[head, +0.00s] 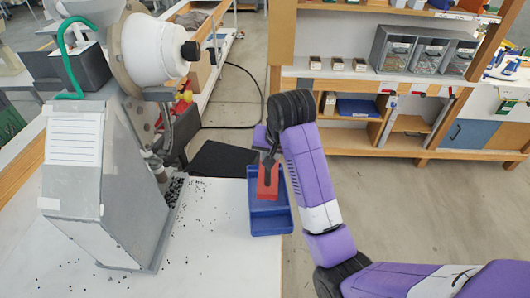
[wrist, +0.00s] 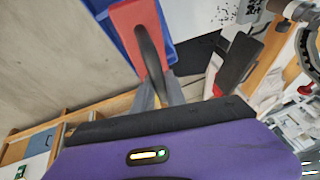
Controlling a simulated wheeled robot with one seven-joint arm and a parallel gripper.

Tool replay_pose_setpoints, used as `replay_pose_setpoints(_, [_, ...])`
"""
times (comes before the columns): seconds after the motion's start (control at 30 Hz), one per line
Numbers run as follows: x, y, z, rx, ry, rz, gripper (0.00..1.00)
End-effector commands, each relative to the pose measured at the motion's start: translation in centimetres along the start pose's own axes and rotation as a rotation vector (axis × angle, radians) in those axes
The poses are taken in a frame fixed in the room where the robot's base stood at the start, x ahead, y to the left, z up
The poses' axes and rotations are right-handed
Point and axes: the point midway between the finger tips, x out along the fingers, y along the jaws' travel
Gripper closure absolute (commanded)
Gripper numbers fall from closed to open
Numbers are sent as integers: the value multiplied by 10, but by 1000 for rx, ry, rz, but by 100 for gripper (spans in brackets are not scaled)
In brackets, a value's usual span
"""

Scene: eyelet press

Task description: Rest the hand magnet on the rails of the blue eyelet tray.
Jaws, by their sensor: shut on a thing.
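The hand magnet is a red block (head: 266,189) with a dark arched handle; its red body also shows in the wrist view (wrist: 126,22). My gripper (head: 269,158) is shut on the handle, and its grey fingers (wrist: 158,92) pinch it in the wrist view. The blue eyelet tray (head: 270,222) lies on the white table top near its right edge, and part of it shows behind the magnet in the wrist view (wrist: 168,50). The magnet is over the tray's far and middle part. Whether it touches the rails I cannot tell; they are mostly hidden.
A grey eyelet press (head: 105,180) with a white motor housing stands left of the tray. Small dark eyelets are scattered on the white table (head: 215,255). A black panel (head: 222,160) is behind the tray. Shelves with bins (head: 425,50) stand farther back, across open floor.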

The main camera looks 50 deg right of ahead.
Motion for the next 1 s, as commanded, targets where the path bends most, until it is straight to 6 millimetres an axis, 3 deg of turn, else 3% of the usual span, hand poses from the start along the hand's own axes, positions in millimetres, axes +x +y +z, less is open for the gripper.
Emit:
replay_pose_setpoints(0.3, [-2, -1, 3, -2, 3, 0, 100])
replay_pose_setpoints(1.0, [46, 10, 22, 0, 3, 0, 100])
